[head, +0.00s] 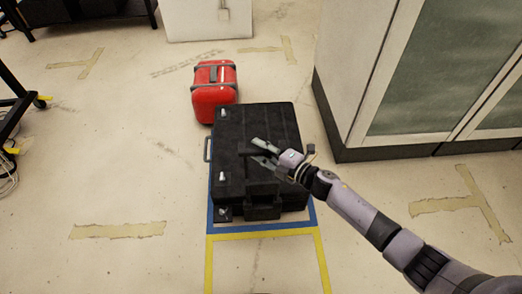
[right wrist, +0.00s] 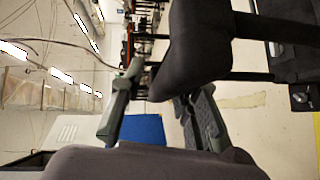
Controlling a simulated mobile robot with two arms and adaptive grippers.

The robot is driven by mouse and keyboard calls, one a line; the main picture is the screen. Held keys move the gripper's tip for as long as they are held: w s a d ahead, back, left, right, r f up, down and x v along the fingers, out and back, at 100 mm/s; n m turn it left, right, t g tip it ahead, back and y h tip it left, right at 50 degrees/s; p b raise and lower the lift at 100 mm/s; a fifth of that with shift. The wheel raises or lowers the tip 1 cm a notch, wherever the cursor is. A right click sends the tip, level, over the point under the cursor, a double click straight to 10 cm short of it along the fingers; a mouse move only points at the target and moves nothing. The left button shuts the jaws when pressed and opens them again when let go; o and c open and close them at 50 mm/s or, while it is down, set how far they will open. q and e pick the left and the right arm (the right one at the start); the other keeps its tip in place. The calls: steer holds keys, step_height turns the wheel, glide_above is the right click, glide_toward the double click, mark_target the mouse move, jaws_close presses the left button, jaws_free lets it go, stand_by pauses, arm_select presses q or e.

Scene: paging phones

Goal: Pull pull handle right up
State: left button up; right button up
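A large black case (head: 277,122) lies on the floor in the middle of the head view. Its black pull handle (right wrist: 190,50) fills the upper middle of the right wrist view, with two dark rods running off to the right. In the head view my right gripper (head: 258,150) is over the case, where the handle is hard to tell from the dark lid. My right gripper (right wrist: 160,85) has its fingers apart, with the handle's near end close to their tips. Contact between the fingers and handle cannot be made out. My left gripper is not in view.
A red case (head: 213,92) stands behind the black one. Blue tape (head: 264,228) and yellow tape (head: 263,235) mark the floor around and in front of it. A grey cabinet (head: 365,75) stands to the right.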

steer(key=shift+o, duration=1.2)
steer(key=shift+r, duration=0.15)
steer(key=shift+s+f, duration=0.1)
steer(key=shift+f, duration=0.1)
steer(key=v, duration=1.2)
steer(key=shift+r, duration=0.1)
